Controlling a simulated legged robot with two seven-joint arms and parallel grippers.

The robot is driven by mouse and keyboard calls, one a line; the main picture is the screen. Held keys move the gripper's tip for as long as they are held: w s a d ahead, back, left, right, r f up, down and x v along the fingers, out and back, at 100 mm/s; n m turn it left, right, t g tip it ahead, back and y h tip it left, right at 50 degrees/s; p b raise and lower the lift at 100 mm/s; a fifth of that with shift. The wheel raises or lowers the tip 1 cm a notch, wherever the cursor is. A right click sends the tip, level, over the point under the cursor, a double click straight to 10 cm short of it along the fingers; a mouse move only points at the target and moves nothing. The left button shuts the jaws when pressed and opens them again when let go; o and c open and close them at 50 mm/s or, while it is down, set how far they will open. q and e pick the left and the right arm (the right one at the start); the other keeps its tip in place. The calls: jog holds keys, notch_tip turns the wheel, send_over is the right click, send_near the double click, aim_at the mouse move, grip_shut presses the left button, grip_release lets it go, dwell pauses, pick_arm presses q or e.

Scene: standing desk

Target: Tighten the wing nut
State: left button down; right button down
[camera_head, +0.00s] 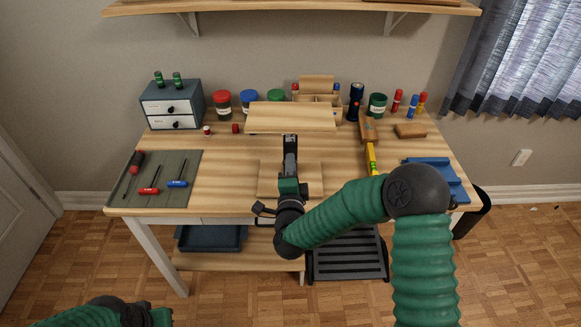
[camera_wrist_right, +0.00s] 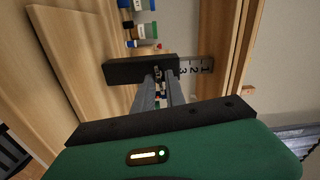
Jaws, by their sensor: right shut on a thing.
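My right gripper (camera_head: 290,142) reaches over the middle of the desk and points away from me. In the right wrist view its two grey fingers (camera_wrist_right: 158,80) are close together at a black bar with a silver ruled strip (camera_wrist_right: 195,67) bearing numbers. It is shut on this square-like tool (camera_wrist_right: 120,69); the fingers hide part of it. I cannot make out a wing nut in either view. Part of my left arm's end (camera_head: 135,314) shows at the bottom left edge, its fingers out of frame.
A pale board (camera_head: 265,176) lies under the right gripper, and a wooden plank (camera_head: 290,117) is behind it. A grey mat (camera_head: 190,160) with drivers is left; a blue tray (camera_head: 430,164), mallet (camera_head: 367,131) and yellow level (camera_head: 371,160) are right. Jars and a drawer box (camera_head: 172,104) line the back.

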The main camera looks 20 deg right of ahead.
jog(key=shift+f+m, duration=0.25)
jog(key=shift+m, duration=0.55)
jog(key=c, duration=1.4)
grip_release()
jog(key=shift+d, duration=0.1)
jog(key=shift+c, duration=0.2)
jog(key=shift+s+r, duration=0.1)
jog(key=shift+s+a, duration=0.2)
jog(key=shift+s, duration=0.15)
jog(key=v, duration=1.6)
jog(key=shift+d, duration=0.15)
